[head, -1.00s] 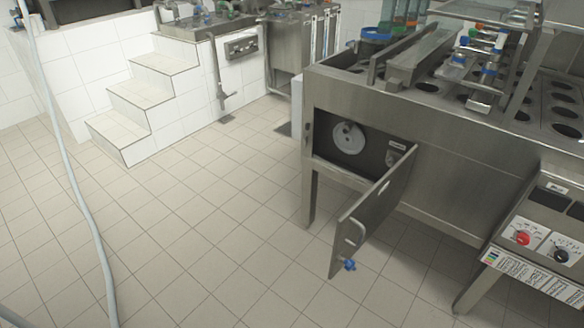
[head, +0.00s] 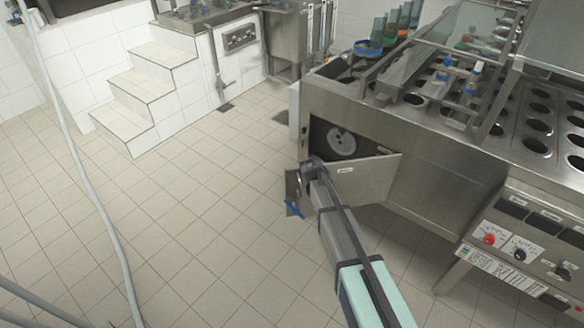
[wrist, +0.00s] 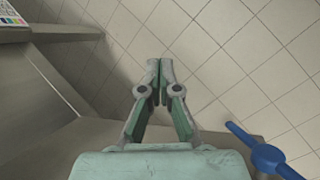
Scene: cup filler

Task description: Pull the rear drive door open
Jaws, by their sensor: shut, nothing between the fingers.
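The rear drive door (head: 362,181) is a steel panel on the end of the steel machine. It stands partly open, hinged at its right side, with a dark compartment (head: 318,133) and a pale round disc (head: 341,142) showing behind it. A blue latch knob (head: 293,209) is near its free left edge; a blue knob also shows at lower right in the wrist view (wrist: 268,157). My arm crosses in front of the door and hides part of it. My gripper (wrist: 160,68) is shut and empty, left of and apart from the blue knob, over the floor. The head view does not show its fingers clearly.
The steel machine (head: 440,150) with rows of cup holes fills the right, with a control panel (head: 520,250) at its front. White tiled steps (head: 150,85) stand at the back left. A pale hose (head: 88,200) hangs at left. The tiled floor between is clear.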

